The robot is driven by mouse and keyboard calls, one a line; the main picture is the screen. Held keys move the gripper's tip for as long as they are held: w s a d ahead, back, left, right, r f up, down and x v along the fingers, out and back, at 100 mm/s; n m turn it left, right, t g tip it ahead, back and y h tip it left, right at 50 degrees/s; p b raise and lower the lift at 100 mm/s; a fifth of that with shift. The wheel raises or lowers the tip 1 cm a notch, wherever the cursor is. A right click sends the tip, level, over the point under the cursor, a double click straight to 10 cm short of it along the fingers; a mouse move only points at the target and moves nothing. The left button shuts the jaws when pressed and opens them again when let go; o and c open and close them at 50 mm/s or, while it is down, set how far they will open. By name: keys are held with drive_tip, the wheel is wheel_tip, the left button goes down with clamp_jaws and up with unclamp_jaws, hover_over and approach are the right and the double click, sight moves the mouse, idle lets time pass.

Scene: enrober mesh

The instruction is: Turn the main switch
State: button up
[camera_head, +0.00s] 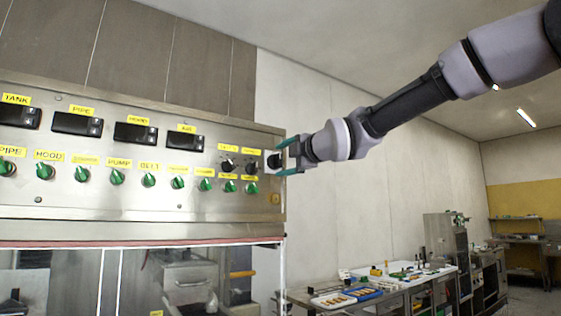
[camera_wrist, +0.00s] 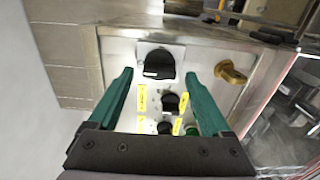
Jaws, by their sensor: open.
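A large black rotary knob on a pale square plate, which looks like the main switch (camera_head: 274,161), sits at the right end of the steel control panel (camera_head: 130,205). In the wrist view the knob (camera_wrist: 158,64) shows ahead between the two green fingers. My gripper (camera_head: 286,159) is open, with its fingers apart on either side of the knob in the wrist view. It faces the panel from the right in the head view. I cannot tell whether the fingertips touch the knob or its plate.
Smaller black knobs (camera_wrist: 170,102) and green knobs (camera_head: 117,177) with yellow labels line the panel. A brass-coloured fitting (camera_wrist: 231,72) is beside the large knob. Dark displays (camera_head: 78,124) are above the green knobs. A table with trays (camera_head: 333,300) stands behind at the right.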

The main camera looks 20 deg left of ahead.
drive_tip(key=v, duration=0.9)
drive_tip(key=shift+s+d, duration=0.15)
drive_tip(key=shift+s, duration=0.05)
